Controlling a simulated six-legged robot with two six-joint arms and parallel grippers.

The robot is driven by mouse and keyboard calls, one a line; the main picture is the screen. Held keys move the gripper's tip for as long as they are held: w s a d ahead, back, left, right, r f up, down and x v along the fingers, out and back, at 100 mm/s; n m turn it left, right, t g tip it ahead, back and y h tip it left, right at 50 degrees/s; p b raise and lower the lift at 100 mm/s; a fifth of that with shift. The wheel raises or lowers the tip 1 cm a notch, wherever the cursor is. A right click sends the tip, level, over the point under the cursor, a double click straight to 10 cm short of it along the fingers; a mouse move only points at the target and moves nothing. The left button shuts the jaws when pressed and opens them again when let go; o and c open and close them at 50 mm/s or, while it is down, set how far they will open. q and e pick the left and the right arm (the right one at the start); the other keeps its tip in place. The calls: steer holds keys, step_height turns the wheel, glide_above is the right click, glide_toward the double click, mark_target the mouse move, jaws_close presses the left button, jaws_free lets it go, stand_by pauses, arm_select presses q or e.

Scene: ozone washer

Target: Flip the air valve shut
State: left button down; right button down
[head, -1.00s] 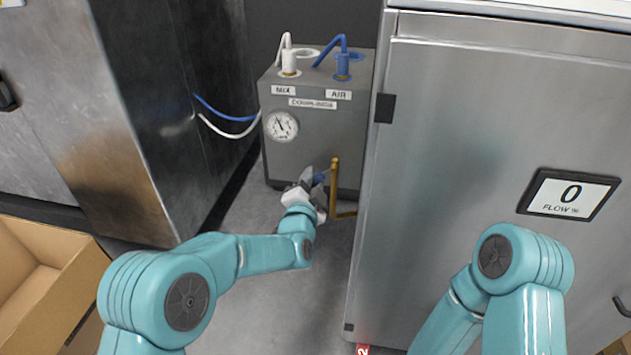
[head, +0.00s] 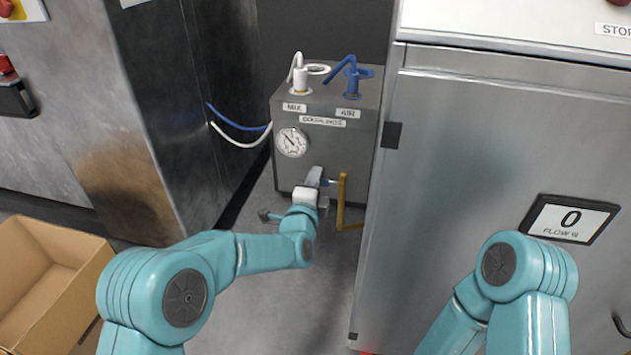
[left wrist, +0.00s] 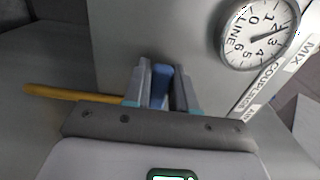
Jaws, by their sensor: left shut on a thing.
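The blue air valve handle (left wrist: 160,86) sits between the two fingers of my left gripper (left wrist: 161,92), which is shut on it. In the head view my left gripper (head: 315,178) is at the lower front of the grey couplings box, beside the brass pipe (head: 342,200), and mostly hides the handle. The brass pipe also shows as a yellow bar in the left wrist view (left wrist: 75,94). Part of my right arm shows at the lower right, but its gripper is out of view.
The grey couplings box (head: 328,152) carries a dial gauge (head: 292,142), a white coupling (head: 299,78) and a blue coupling (head: 352,82). A steel cabinet (head: 470,180) with a flow display (head: 569,219) stands close at right. An open cardboard box (head: 45,275) lies at left.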

arm_select(q)
steer(key=shift+r, duration=0.1)
stand_by(0.4)
steer(key=c, duration=1)
jaws_free()
steer(key=p+v, duration=0.2)
steer(key=v, duration=1.4)
steer(key=shift+s, duration=0.2)
